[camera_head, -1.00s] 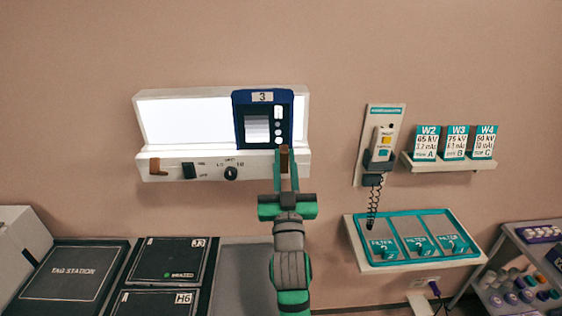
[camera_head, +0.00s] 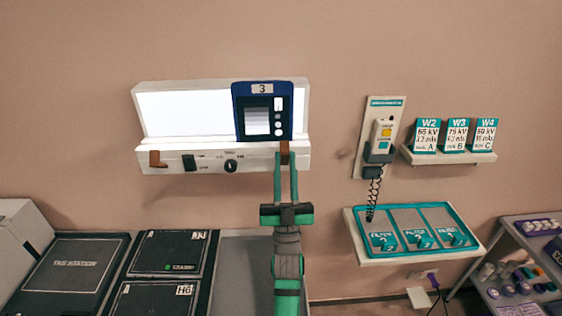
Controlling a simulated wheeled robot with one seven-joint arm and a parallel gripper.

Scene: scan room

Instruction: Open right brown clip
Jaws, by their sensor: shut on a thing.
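The right brown clip (camera_head: 284,147) is on the front ledge of the white wall light box (camera_head: 215,160), just under the lower right corner of a dark blue panel marked 3 (camera_head: 263,111). My gripper (camera_head: 285,158) reaches up from below with its green fingers shut on this clip. The fingers partly hide the clip, and I cannot tell its exact angle. The left brown clip (camera_head: 158,159) sits at the ledge's left end, with a short arm to the right.
A black switch (camera_head: 190,162) and a round knob (camera_head: 231,166) sit on the ledge left of my gripper. To the right are a corded handset (camera_head: 381,135), a card shelf (camera_head: 449,158) and a teal filter tray (camera_head: 372,256). Black cases (camera_head: 170,253) lie below left.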

